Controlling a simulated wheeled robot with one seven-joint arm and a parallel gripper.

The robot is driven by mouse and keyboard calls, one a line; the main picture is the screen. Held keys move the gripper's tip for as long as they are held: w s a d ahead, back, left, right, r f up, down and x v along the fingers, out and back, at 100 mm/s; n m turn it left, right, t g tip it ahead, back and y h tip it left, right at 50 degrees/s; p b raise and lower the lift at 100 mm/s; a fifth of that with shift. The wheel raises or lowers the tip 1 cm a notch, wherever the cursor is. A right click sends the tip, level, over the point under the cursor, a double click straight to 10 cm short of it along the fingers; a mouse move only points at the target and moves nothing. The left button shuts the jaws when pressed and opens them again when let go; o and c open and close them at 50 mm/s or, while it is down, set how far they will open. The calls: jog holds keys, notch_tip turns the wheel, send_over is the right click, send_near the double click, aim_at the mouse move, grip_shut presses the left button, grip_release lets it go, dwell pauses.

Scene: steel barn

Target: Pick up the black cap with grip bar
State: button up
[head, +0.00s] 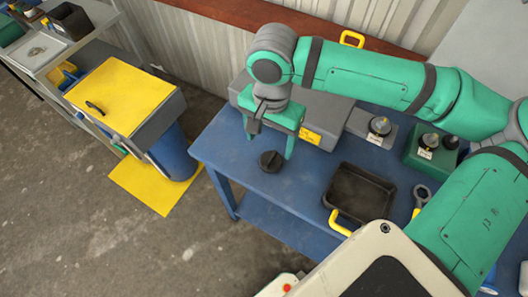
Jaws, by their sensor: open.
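The black cap with grip bar (271,161) lies on the blue table (222,150), near its left end. It is a small dark round disc with a raised bar across its top. My gripper (272,145) is green and points down at the table, just behind and above the cap in the picture. Its two fingers are apart, with nothing seen between them. The exact height gap between fingertips and cap cannot be told from this view.
A black tray (359,171) with a yellow handle stands right of the cap. A grey box (318,105) with a yellow label stands behind my gripper. Small round-topped items sit on blocks at the back right. A yellow-lidded bin (125,90) stands left of the table.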

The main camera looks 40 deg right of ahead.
aim_at(271, 158)
jog(key=shift+s+d+f, duration=0.1)
jog(key=shift+f, duration=2.3)
jog(key=shift+s+d+f, duration=0.1)
jog(key=shift+f, duration=2.25)
jog(key=c, duration=1.1)
